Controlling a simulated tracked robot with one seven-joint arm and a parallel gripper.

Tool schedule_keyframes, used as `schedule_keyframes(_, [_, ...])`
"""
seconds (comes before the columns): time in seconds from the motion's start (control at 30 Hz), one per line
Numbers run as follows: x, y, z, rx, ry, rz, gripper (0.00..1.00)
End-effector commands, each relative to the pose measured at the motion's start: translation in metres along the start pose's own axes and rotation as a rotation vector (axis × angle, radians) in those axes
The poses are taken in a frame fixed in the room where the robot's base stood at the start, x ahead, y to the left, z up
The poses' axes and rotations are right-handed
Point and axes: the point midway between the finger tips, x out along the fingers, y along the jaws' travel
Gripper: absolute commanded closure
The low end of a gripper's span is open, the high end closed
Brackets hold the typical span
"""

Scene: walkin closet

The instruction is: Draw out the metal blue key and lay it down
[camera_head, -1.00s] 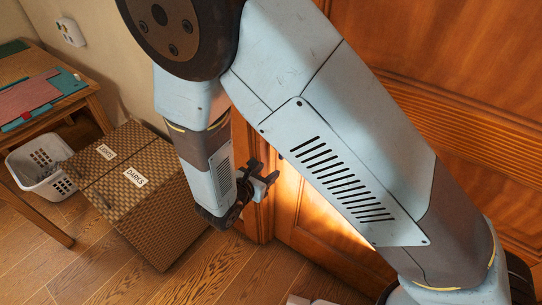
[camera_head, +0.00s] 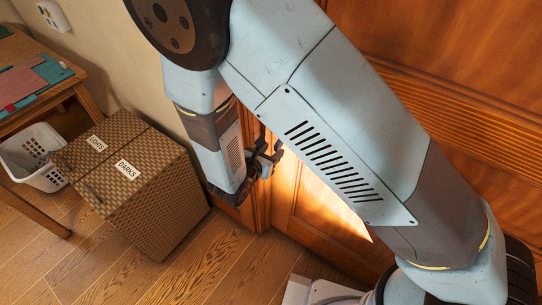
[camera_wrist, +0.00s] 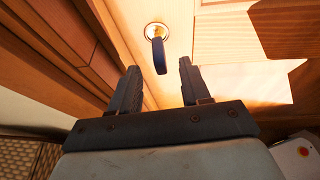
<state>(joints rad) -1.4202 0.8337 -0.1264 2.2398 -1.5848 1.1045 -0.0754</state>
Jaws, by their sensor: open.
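The key (camera_wrist: 159,55) shows in the wrist view as a dark blue, elongated head standing out from a round brass-coloured lock plate (camera_wrist: 158,31) in a wooden face. My gripper (camera_wrist: 157,72) is open. Its two dark fingers point toward the lock, one on each side of the key's line, and the key's lower end hangs close to the level of the fingertips. I cannot tell whether the key is between them in depth; neither finger appears to touch it. In the head view my gripper (camera_head: 268,153) is by the wooden cabinet, and the key is hidden there.
A wicker hamper (camera_head: 137,185) labelled LIGHTS and DARKS stands left of my arm. A white basket (camera_head: 36,157) and a wooden table (camera_head: 22,98) with a teal mat (camera_head: 42,72) are farther left. Wooden floor (camera_head: 205,262) is clear in front of the hamper.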

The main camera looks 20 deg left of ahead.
Motion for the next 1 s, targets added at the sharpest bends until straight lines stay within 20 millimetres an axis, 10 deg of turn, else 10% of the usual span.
schedule_keyframes(1.0, [0.053,0.000,0.000,-0.001,0.000,0.000,0.53])
